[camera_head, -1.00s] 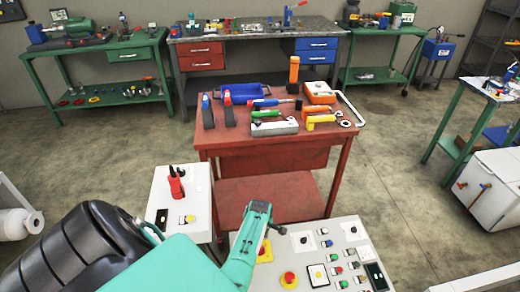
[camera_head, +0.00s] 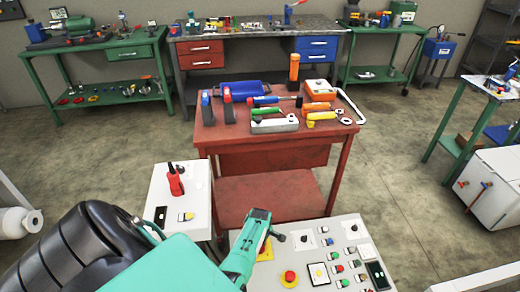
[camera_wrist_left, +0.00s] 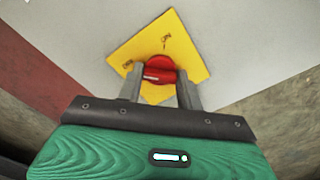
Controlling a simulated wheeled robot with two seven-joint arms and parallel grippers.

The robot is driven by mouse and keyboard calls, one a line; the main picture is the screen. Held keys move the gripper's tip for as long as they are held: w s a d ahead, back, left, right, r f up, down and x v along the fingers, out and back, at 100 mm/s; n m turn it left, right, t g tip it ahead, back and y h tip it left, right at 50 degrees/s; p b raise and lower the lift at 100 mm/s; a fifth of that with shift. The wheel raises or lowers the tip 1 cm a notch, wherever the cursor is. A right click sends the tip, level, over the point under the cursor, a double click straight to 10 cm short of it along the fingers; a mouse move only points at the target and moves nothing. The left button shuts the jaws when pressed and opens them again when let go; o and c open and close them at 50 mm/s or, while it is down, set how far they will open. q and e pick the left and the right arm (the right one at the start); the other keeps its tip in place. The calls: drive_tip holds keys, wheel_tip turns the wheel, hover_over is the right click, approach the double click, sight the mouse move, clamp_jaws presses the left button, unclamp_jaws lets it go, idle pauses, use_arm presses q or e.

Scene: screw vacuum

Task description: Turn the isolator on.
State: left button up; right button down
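The isolator is a round red knob (camera_wrist_left: 158,71) on a yellow plate (camera_wrist_left: 190,42) with ON and OFF labels, seen in the left wrist view. A pale mark shows on the left part of the knob, towards the OFF label. My left gripper (camera_wrist_left: 159,72) has its two grey fingers apart, one on each side of the knob. I cannot tell whether the fingers touch it. In the head view my left gripper (camera_head: 265,217) is over the left part of the control panel (camera_head: 318,270), hiding the knob and much of the yellow plate. My right gripper is not in view.
A red emergency button (camera_head: 289,277) and several small buttons sit to the right on the panel. A white box with a red handle (camera_head: 175,182) stands to the left. A red tool table (camera_head: 225,148) stands behind the panel. The floor to the right is mostly clear.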

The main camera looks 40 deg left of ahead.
use_arm(q)
drive_tip(key=shift+c, duration=0.9)
drive_tip(key=shift+m+p, duration=0.35)
drive_tip(key=shift+m, duration=0.15)
drive_tip(key=shift+r+m+p, duration=0.1)
drive_tip(key=shift+m+p, duration=0.4)
drive_tip(key=shift+m, duration=0.7)
drive_tip(key=shift+m+p, duration=0.3)
drive_tip(key=shift+m, duration=1.5)
drive_tip(key=shift+m+p, duration=0.5)
drive_tip(key=shift+m, duration=0.4)
drive_tip(key=m, duration=0.4)
drive_tip(key=shift+p, duration=0.35)
drive_tip(key=m, duration=0.3)
drive_tip(key=shift+m, duration=1.1)
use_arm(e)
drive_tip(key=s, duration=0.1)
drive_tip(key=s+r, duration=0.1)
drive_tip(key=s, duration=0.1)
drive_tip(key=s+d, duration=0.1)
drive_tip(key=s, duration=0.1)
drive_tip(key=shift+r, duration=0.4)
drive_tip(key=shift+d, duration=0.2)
